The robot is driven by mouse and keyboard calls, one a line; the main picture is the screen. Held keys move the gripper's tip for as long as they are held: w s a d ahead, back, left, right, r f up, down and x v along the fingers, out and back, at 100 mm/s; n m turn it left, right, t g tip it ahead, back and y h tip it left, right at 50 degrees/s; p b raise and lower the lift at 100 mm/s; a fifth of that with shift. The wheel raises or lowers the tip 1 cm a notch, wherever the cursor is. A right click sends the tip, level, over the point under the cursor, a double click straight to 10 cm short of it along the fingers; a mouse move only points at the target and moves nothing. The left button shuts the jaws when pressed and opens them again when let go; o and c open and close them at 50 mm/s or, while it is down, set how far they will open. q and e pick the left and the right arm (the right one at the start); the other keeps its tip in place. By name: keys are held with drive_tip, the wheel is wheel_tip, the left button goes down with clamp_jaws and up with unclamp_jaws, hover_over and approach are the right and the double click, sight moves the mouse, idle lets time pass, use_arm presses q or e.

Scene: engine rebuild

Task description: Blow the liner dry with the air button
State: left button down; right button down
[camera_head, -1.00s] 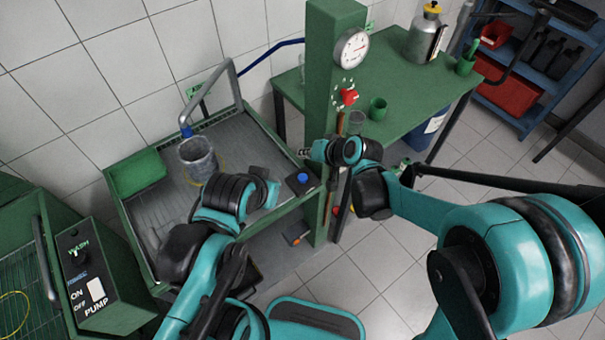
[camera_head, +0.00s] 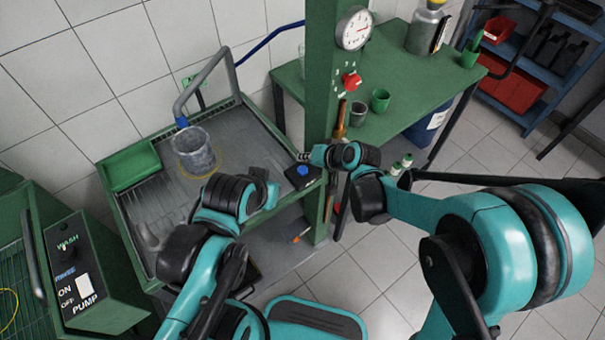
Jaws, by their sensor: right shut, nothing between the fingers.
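The liner (camera_head: 195,155) is a grey open-topped cylinder standing upright in the left part of the wash tray (camera_head: 160,215). A grey bent pipe with a blue-tipped nozzle (camera_head: 181,122) ends right above its rim at the back. The blue air button (camera_head: 303,170) sits on a dark box at the tray's right edge, by the green post. My right gripper (camera_head: 302,157) is shut and empty, pointing left, just above the button in the picture. I cannot tell whether it touches. My left arm reaches over the tray's front right; its fingers are not clearly visible.
The green post (camera_head: 322,100) carries a gauge (camera_head: 354,29) and a red knob (camera_head: 351,80). A green bench (camera_head: 410,80) stands right with cups and a metal canister (camera_head: 426,30). A pump control box (camera_head: 85,270) is front left.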

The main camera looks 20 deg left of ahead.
sight(300, 167)
drive_tip(key=shift+f+b, duration=0.75)
drive_tip(key=shift+f, duration=0.5)
idle(0.4)
drive_tip(key=shift+f+b, duration=0.45)
drive_tip(key=shift+f+b, duration=0.55)
idle(0.6)
drive_tip(key=shift+r, duration=0.1)
drive_tip(key=shift+r+p, duration=0.8)
drive_tip(key=shift+r, duration=0.1)
wheel_tip(300, 167, up, 5)
drive_tip(key=p, duration=0.3)
drive_tip(key=shift+p, duration=0.4)
